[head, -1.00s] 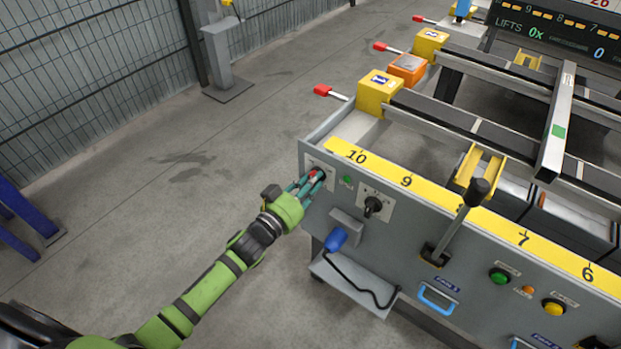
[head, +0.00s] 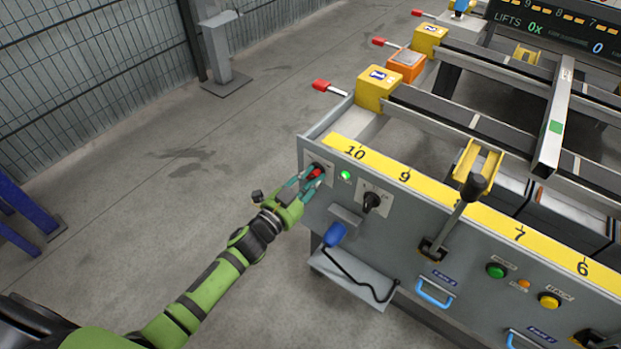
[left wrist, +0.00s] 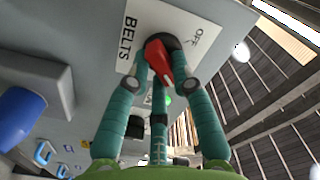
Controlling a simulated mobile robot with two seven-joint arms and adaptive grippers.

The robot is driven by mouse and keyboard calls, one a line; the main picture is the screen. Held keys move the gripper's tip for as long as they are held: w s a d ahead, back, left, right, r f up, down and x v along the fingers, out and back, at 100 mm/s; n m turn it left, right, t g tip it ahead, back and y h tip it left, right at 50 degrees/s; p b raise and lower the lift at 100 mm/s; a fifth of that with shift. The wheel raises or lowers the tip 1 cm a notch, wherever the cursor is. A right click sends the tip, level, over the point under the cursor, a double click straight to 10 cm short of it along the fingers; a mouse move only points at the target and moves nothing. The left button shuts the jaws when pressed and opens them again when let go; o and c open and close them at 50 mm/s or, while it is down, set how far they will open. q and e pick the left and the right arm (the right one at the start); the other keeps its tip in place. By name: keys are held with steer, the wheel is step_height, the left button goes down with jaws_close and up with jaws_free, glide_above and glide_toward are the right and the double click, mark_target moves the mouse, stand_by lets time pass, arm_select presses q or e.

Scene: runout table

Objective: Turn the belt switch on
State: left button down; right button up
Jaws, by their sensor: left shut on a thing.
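The belt switch (head: 315,173) is a red rotary knob at the left end of the grey panel. In the left wrist view the red knob (left wrist: 157,60) sits on a white plate (left wrist: 128,50) lettered BELTS, with a smaller label that looks like OFF. My left gripper (head: 305,182) is at the switch, its teal fingers (left wrist: 160,88) shut around the knob. The fingers hide part of the knob. A small green lamp (head: 345,175) beside the switch is lit brightly. My right gripper is not in view.
A black selector knob (head: 371,201) and a blue handle (head: 335,235) are to the right of my left gripper. A black-knobbed lever (head: 476,187) sticks up farther right. The floor (head: 130,210) left of the panel is clear.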

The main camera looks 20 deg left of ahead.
arm_select(q)
steer(key=shift+m, duration=0.3)
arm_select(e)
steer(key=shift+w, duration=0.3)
arm_select(q)
steer(key=c, duration=1.1)
jaws_free()
steer(key=shift+o, duration=0.2)
steer(key=v, duration=1.2)
